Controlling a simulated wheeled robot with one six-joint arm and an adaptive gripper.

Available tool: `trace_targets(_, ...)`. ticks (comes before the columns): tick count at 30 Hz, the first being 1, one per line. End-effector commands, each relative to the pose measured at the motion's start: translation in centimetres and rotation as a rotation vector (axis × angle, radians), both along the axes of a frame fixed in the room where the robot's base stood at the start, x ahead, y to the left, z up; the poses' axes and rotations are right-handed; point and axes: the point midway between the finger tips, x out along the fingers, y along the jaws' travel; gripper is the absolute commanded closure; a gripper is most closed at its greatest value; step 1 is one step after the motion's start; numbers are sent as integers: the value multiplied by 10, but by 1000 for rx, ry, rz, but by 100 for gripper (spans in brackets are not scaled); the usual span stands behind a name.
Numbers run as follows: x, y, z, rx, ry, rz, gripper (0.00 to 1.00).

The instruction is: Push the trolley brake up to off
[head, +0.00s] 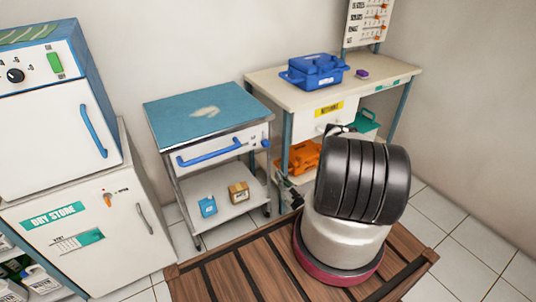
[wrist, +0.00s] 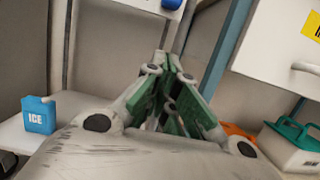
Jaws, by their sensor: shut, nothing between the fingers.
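The trolley (head: 160,125) has a blue top, a white drawer with a blue bar handle, and a lower shelf. A small blue knob (head: 265,143), which looks like the brake, sits on a white plate at the drawer's right end. In the wrist view a blue knob (wrist: 171,4) on a white panel shows at the top edge, partly cut off. My gripper (wrist: 165,60) is shut and empty, its green and grey fingers pointing up just below that panel. They look apart from the knob. In the head view the gripper is mostly hidden behind my arm.
Orange and green containers sit under the bench. White cabinets stand left.

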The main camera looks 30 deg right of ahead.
Motion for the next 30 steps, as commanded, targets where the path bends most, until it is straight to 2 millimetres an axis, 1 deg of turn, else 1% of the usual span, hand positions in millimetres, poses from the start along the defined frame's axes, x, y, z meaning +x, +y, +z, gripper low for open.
trace_targets(9, 1, 1, 1, -3, -1, 3, 100)
trace_targets(13, 9, 2, 3, -3, -2, 5, 100)
trace_targets(17, 29, 3, 8, -5, -2, 7, 100)
trace_targets(27, 99, 5, 26, -5, -2, 6, 100)
trace_targets(30, 98, 4, 43, -2, 0, 4, 100)
